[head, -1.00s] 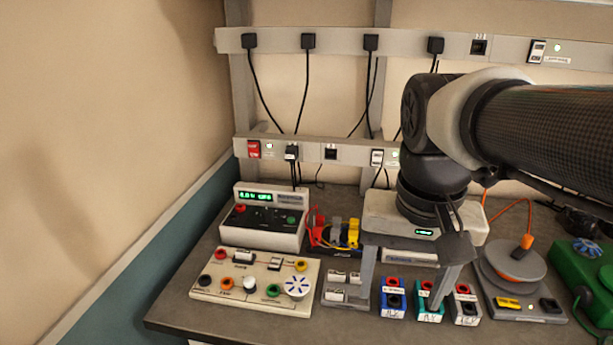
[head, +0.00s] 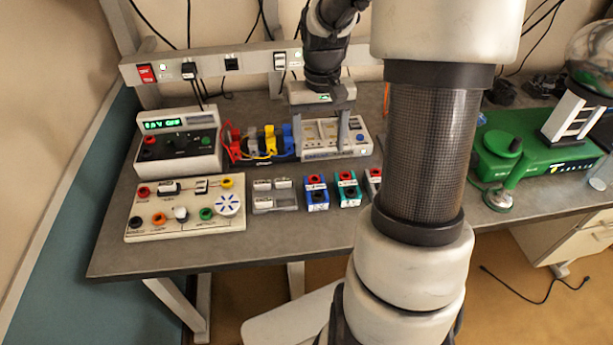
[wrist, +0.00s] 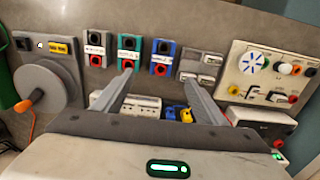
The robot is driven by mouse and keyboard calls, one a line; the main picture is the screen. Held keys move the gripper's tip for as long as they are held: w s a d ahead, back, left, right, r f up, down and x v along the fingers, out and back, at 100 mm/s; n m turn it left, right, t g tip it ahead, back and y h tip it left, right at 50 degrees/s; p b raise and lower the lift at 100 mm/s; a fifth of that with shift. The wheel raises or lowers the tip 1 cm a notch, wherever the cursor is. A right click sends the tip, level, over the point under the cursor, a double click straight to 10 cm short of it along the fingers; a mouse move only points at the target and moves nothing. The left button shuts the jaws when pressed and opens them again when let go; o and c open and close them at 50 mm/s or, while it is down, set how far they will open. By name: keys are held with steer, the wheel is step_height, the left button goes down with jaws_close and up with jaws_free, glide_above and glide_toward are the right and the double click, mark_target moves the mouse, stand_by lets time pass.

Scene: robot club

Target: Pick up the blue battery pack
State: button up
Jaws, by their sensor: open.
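The blue battery pack (head: 317,196) stands on the bench between a grey cell holder and a green pack, with red and black sockets on top. In the wrist view the blue pack (wrist: 163,56) lies just beyond the fingertips, roughly between them. My gripper (head: 319,148) is open and empty, fingers pointing down, and appears behind the pack in the head view. It also shows in the wrist view (wrist: 158,74). The pack is apart from both fingers.
The green pack (head: 347,190) and grey-white pack (head: 373,184) stand close to its right, the latter partly hidden by my arm. The grey cell holder (head: 275,196) is at its left. A white meter board (head: 350,142) lies behind. Bare bench shows in front.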

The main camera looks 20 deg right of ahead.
glide_above(316, 187)
steer(key=f, duration=0.9)
steer(key=shift+w+d+f, duration=0.1)
steer(key=shift+d, duration=0.2)
steer(key=shift+a+f, duration=0.15)
steer(key=shift+f, duration=1.2)
steer(key=shift+a+f, duration=0.15)
steer(key=shift+f, duration=1.2)
steer(key=shift+c, duration=0.2)
